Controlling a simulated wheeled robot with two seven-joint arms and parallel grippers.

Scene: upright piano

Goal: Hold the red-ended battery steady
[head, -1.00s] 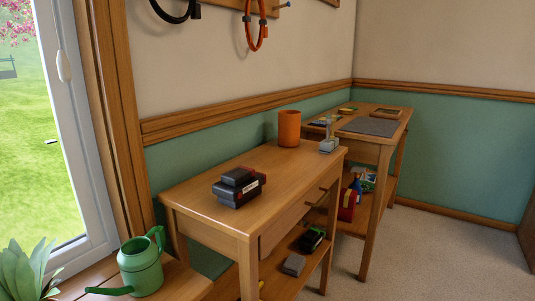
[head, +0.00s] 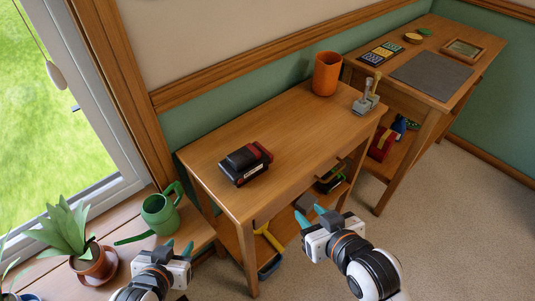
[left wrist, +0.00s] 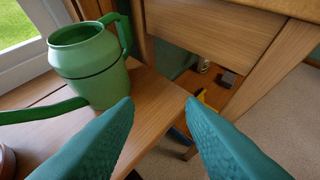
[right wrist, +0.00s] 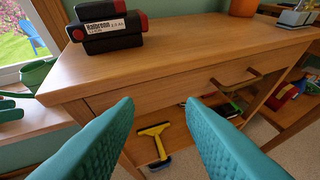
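A dark stack of battery-like blocks (head: 245,164) with red parts rests on the wooden table (head: 290,120). I cannot tell exactly where one block ends and the other begins. My right gripper (head: 313,214) is open and empty in front of the table, apart from the stack. My left gripper (head: 178,249) is open and empty near the green watering can (head: 160,212).
An orange cup (head: 326,74) and a grey metal device (head: 366,98) stand at the table's far right end. A yellow-handled tool (head: 268,238) is on the lower shelf. A potted plant (head: 94,262) stands by the window. The tabletop around the stack is clear.

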